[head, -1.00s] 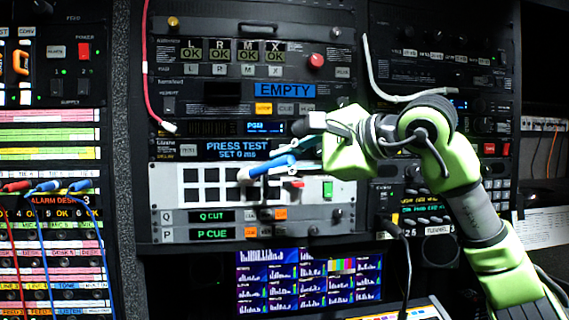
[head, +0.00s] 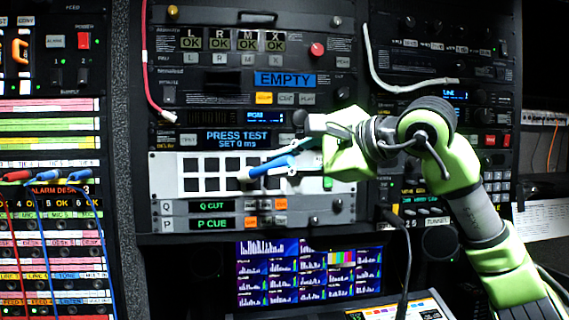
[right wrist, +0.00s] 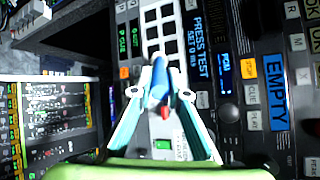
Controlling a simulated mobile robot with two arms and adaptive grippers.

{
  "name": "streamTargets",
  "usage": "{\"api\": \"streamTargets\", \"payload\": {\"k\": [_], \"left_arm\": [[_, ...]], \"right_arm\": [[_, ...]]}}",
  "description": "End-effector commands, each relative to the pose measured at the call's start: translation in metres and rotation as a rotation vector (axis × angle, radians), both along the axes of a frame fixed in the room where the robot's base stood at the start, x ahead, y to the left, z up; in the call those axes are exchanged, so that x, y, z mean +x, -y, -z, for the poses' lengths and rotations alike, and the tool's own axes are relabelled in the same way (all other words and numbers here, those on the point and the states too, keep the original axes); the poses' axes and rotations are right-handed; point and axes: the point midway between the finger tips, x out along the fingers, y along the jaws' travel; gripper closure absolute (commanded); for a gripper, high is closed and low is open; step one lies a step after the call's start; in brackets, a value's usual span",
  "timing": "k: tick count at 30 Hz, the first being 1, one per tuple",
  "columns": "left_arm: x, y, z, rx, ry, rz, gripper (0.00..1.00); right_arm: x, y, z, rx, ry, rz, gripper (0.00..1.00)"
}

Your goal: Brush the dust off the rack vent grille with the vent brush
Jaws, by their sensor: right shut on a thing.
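The rack vent grille (head: 167,178) is a white panel with two rows of dark square openings, in the middle of the rack. It also shows at the top of the right wrist view (right wrist: 151,15). No dust can be made out at this size. The vent brush (head: 268,168) has a blue body and a pale tip. My right gripper (head: 302,157) is shut on it and holds it with the tip pointing left, in front of the openings on the right. I cannot tell whether the tip touches the panel. The brush (right wrist: 159,80) lies between my teal fingers in the right wrist view. My left gripper is out of view.
A red cable (head: 150,75) hangs at the left of the rack and a grey cable (head: 385,80) at the right. Patch cords (head: 45,183) are plugged in at far left. A monitor (head: 300,272) sits below the rack. A black cable hangs near my right arm.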

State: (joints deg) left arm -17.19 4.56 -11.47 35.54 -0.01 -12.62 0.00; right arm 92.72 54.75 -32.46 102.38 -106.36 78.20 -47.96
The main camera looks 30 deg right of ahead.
Motion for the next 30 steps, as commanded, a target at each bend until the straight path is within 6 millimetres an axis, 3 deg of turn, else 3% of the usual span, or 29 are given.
{"api": "streamTargets", "payload": {"k": [1, 6, 17, 30], "left_arm": [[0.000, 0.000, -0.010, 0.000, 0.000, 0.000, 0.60], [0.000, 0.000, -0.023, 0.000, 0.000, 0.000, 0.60], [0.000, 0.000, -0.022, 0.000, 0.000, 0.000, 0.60], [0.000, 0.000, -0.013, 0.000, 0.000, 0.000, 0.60]], "right_arm": [[0.000, 0.001, -0.011, 0.000, 0.002, 0.002, 1.00], [0.000, 0.001, -0.025, 0.000, 0.002, 0.002, 1.00], [-0.001, 0.000, -0.024, 0.001, 0.002, 0.001, 1.00], [-0.039, -0.011, -0.025, 0.000, 0.005, 0.000, 1.00]]}}
